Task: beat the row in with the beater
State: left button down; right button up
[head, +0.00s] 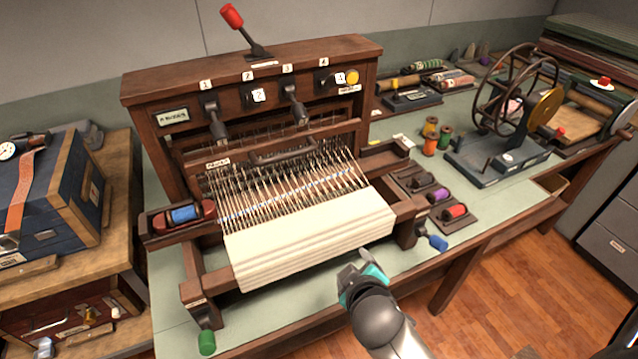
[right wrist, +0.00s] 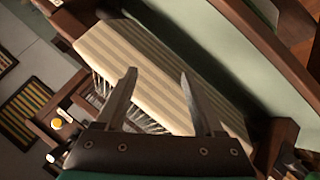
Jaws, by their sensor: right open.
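A wooden table loom (head: 370,60) stands on the green-topped bench. Its beater is a wooden bar with a dark curved handle (head: 282,152), lying behind the fanned warp threads (head: 290,192). Cream cloth (head: 310,240) covers the front; it also shows in the right wrist view (right wrist: 160,65). A shuttle with a blue spool (head: 184,214) rests at the loom's left side. My right gripper (head: 370,262) is in front of the cloth, near its lower edge. In the right wrist view its two fingers (right wrist: 158,85) are apart with nothing held. My left gripper is not in view.
Several numbered levers (head: 295,108) and a red-knobbed lever (head: 232,18) project from the loom. Coloured spools (head: 455,212) sit right of it. A winding wheel (head: 515,90) stands farther right. A blue chest (head: 40,205) is at left.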

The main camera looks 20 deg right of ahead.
aim_at(286, 158)
jog(key=w+r+n+t, duration=0.2)
jog(key=w+r, duration=0.1)
jog(key=w+r+n+t, duration=0.2)
jog(key=w+r+n, duration=0.1)
jog(key=r, duration=0.1)
jog(key=w+r+n+t, duration=0.2)
jog(key=w+r+t, duration=0.1)
jog(key=shift+w+a+r+n, duration=0.3)
jog(key=shift+w+r, duration=0.05)
jog(key=shift+w+a+r+n+t+y+b, duration=0.2)
jog(key=shift+w+a+n+y, duration=0.65)
jog(key=shift+w, duration=1.2)
jog(key=shift+w+a+r+n+t+y, duration=0.2)
jog(key=shift+w+a+n+y, duration=0.6)
jog(key=shift+w, duration=1.3)
jog(key=shift+w+a+n+t+y+b, duration=0.1)
jog(key=shift+w+a+n+t+y, duration=0.35)
jog(key=shift+w+n, duration=1.15)
jog(key=shift+w+a+m, duration=0.1)
jog(key=shift+w+m, duration=0.35)
grip_shut()
jog(key=shift+s, duration=0.1)
